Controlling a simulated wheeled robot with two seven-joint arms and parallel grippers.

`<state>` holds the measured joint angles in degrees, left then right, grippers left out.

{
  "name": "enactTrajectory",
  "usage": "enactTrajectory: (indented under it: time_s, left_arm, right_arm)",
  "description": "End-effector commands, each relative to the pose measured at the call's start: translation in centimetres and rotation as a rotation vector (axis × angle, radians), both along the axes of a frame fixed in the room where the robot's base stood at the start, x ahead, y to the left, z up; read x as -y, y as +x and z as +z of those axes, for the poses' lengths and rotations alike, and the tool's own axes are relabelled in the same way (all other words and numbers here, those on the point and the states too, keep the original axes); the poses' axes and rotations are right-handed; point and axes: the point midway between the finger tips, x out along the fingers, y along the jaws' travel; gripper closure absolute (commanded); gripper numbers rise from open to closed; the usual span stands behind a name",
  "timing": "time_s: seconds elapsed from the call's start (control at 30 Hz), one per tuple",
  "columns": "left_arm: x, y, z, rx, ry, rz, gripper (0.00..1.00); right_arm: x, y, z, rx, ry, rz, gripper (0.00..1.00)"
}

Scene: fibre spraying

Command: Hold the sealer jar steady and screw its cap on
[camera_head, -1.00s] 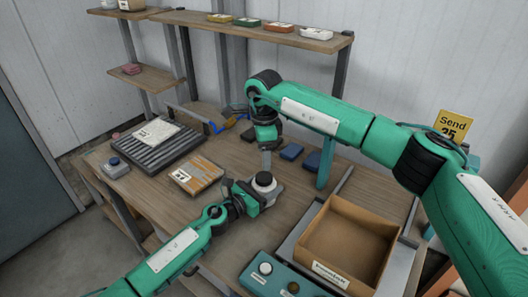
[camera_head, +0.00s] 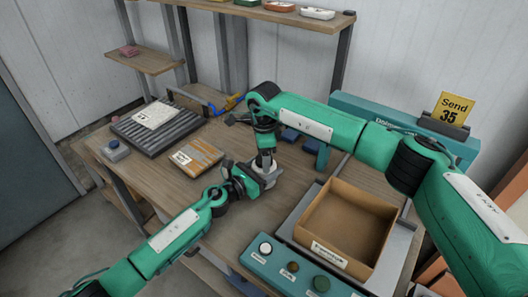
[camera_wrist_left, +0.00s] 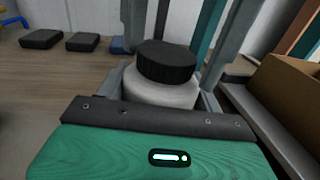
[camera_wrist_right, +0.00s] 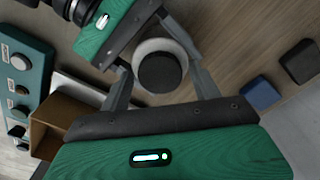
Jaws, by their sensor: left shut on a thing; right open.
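The sealer jar (camera_wrist_left: 160,92) is white and stands upright, with its black cap (camera_wrist_left: 165,62) resting on top. I cannot tell how far the cap is threaded. My left gripper (camera_head: 262,178) is shut around the jar body from the side. My right gripper (camera_head: 266,160) points straight down over the jar. In the right wrist view, its open fingers stand on either side of the cap (camera_wrist_right: 158,72), with visible gaps. The head view mostly hides the jar and cap behind the grippers.
An open cardboard box (camera_head: 345,232) stands to the right of the jar, behind a teal button panel (camera_head: 292,272). An orange-brown labelled slab (camera_head: 197,157) and a ribbed dark tray (camera_head: 158,130) lie to the left. Small dark blocks (camera_wrist_right: 300,62) lie nearby on the wooden table.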

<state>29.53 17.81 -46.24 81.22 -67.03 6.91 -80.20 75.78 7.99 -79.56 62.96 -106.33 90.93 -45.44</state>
Motion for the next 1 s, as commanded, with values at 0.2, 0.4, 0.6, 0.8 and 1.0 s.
enactTrajectory:
  time_s: [0.2,0.4,0.6,0.8,1.0]
  left_arm:
    - [-0.01,0.0,-0.02,0.0,0.0,0.0,0.97]
    - [-0.01,0.01,-0.02,0.0,0.0,0.0,0.97]
    - [-0.03,0.01,-0.02,0.0,0.0,0.001,0.97]
    - [-0.03,0.01,-0.02,0.0,0.0,0.001,0.97]
    - [-0.03,0.02,-0.02,0.0,0.0,0.001,0.97]
  right_arm:
    - [-0.01,-0.01,0.01,0.0,0.0,0.0,0.56]
    - [-0.01,-0.02,0.01,-0.001,0.0,0.0,0.82]
    - [-0.01,-0.02,0.01,-0.001,0.0,-0.072,0.82]
    - [-0.01,-0.04,-0.02,-0.001,0.0,-0.363,0.82]
    - [-0.04,-0.06,-0.06,-0.002,-0.001,-0.664,0.82]
